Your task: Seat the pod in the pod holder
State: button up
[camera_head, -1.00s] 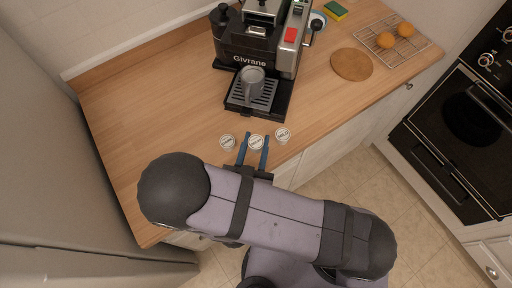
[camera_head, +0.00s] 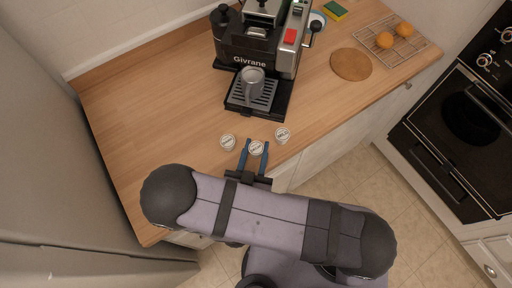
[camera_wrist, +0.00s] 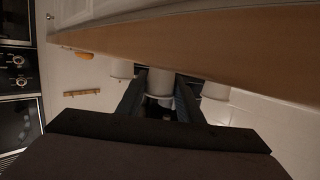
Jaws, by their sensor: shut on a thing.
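Three small white pods with printed lids stand in a row near the counter's front edge. The middle pod (camera_head: 256,148) is between the blue fingers of my gripper (camera_head: 257,143), which is shut on it. In the wrist view the held pod (camera_wrist: 160,84) shows pale between the dark fingers. The left pod (camera_head: 228,142) and right pod (camera_head: 282,135) stand apart from the fingers. The black coffee machine (camera_head: 243,48) stands behind them. I cannot clearly pick out the pod holder on it.
A grey mug (camera_head: 253,82) stands on the machine's drip tray (camera_head: 239,99). A round wooden board (camera_head: 351,64), a wire rack (camera_head: 410,53) with oranges and a sponge (camera_head: 335,10) are at the right. The counter left of the machine is clear.

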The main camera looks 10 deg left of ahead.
aim_at(253, 156)
jog(key=shift+f, duration=0.25)
jog(key=o, duration=1)
jog(key=shift+r, duration=0.1)
jog(key=shift+o, duration=0.2)
jog(key=shift+s+r, duration=0.1)
jog(key=shift+s+a+r, duration=0.1)
jog(key=shift+s, duration=0.5)
jog(key=s, duration=0.2)
jog(key=s+p, duration=0.1)
jog(key=shift+s+a+r, duration=0.15)
jog(key=shift+s+r, duration=0.05)
jog(key=shift+s, duration=0.15)
jog(key=shift+o, duration=0.3)
jog(key=shift+s+r, duration=0.15)
jog(key=shift+s, duration=0.95)
